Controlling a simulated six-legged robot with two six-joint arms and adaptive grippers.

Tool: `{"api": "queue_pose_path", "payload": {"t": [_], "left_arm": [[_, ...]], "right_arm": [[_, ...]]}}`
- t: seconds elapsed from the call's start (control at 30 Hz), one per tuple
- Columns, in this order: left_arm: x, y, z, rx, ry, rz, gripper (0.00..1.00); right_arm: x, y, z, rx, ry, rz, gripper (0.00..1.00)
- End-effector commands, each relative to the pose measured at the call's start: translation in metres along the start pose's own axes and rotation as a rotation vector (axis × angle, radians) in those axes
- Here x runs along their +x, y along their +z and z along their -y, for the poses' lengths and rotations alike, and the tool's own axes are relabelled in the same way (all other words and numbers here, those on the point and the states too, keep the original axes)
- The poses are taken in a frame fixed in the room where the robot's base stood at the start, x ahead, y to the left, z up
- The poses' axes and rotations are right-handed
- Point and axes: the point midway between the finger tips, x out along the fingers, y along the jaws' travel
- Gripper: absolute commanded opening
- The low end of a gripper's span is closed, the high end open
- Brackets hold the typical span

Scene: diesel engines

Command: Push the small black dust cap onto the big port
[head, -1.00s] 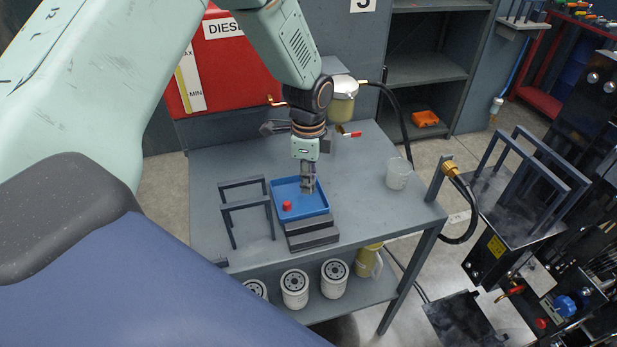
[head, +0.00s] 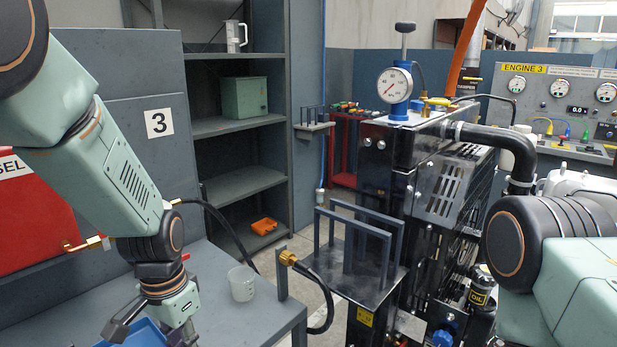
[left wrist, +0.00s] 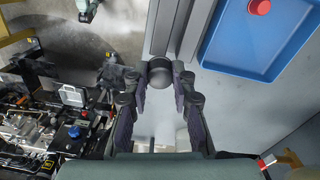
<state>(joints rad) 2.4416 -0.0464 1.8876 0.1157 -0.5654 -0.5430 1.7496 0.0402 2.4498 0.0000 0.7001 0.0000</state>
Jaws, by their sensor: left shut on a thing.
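In the left wrist view my left gripper (left wrist: 160,82) is shut on the small black dust cap (left wrist: 160,70), a dark round piece between its fingertips. The cap is beside the blue tray (left wrist: 222,62), over the grey table area. A red cap (left wrist: 260,7) lies in that tray. In the head view my left wrist is at the lower left, above the tray (head: 143,334); the fingertips and cap cannot be made out there. My right arm enters at the right, but its gripper is out of frame. I cannot pick out the big port in either view.
A clear beaker (head: 242,284) stands on the grey table (head: 262,318). A brass-ended hose (head: 288,258) hangs by the table's corner. The black engine stand (head: 385,190) with a pressure gauge (head: 394,85) is right of it. Grey shelves (head: 240,125) stand behind.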

Motion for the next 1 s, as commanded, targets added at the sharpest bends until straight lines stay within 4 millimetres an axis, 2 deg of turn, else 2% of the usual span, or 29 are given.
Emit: {"api": "queue_pose_path", "payload": {"t": [0.03,0.1,0.3,0.4,1.0], "left_arm": [[0.007,0.003,-0.009,-0.074,-0.008,0.001,0.0],[0.009,0.007,-0.018,-0.18,-0.013,0.002,0.0],[0.014,0.016,-0.035,-0.402,-0.025,-0.001,0.0],[0.014,0.018,-0.039,-0.454,-0.028,-0.004,0.0],[0.013,0.019,-0.042,-0.476,-0.028,-0.003,0.0]], "right_arm": [[0.015,0.0,0.0,0.0,0.0,0.0,0.4],[0.023,0.0,0.0,0.0,0.0,0.0,0.4],[0.039,0.0,0.0,0.0,0.0,0.0,0.4],[0.041,0.0,0.0,0.0,0.0,0.0,0.4],[0.041,0.0,0.0,0.0,0.0,0.0,0.4]]}}
